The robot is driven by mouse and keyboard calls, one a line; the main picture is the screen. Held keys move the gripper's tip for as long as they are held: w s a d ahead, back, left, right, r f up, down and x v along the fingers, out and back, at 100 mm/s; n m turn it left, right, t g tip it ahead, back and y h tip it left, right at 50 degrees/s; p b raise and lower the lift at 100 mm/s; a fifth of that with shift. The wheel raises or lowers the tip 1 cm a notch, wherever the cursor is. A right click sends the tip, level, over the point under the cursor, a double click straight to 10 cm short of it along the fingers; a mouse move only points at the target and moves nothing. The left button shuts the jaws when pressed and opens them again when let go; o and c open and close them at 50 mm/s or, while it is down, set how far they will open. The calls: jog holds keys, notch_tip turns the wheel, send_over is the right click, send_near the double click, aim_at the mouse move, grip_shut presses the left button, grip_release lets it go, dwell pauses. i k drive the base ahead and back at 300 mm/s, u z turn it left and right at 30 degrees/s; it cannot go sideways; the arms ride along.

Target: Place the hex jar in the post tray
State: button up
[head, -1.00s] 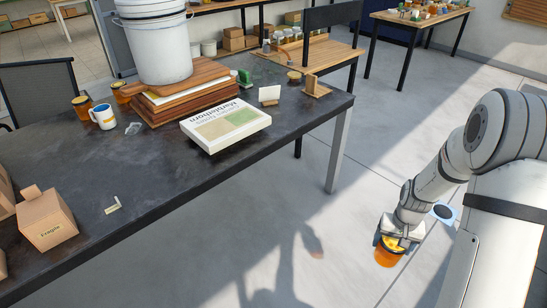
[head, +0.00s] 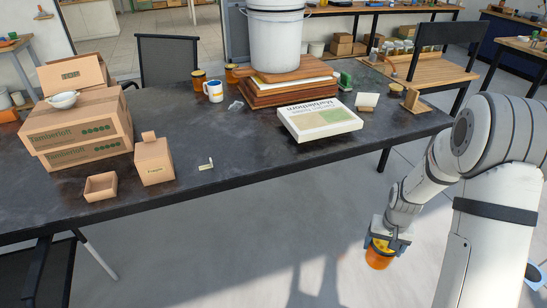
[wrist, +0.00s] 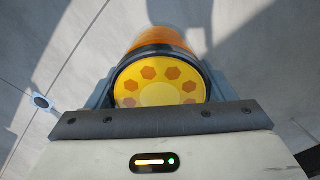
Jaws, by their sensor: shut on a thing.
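My gripper (head: 386,240) is shut on the hex jar (head: 379,260), an orange jar with a yellow lid. It holds the jar over the floor, to the right of and in front of the dark table. In the wrist view the jar's lid (wrist: 160,84) faces the camera, with a ring of orange hexagons, and the grey fingers flank it. A small open cardboard tray (head: 101,194) sits near the front edge of the table at the left. No label marks it as the post tray, and I cannot tell whether it is.
Two honey jars (head: 199,79) stand behind. The front middle is mostly clear.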

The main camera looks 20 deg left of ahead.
aim_at(102, 186)
jog(key=z, duration=0.65)
jog(key=i, duration=0.2)
jog(key=u, duration=2.85)
jog(key=i, duration=0.3)
jog(key=u, duration=0.35)
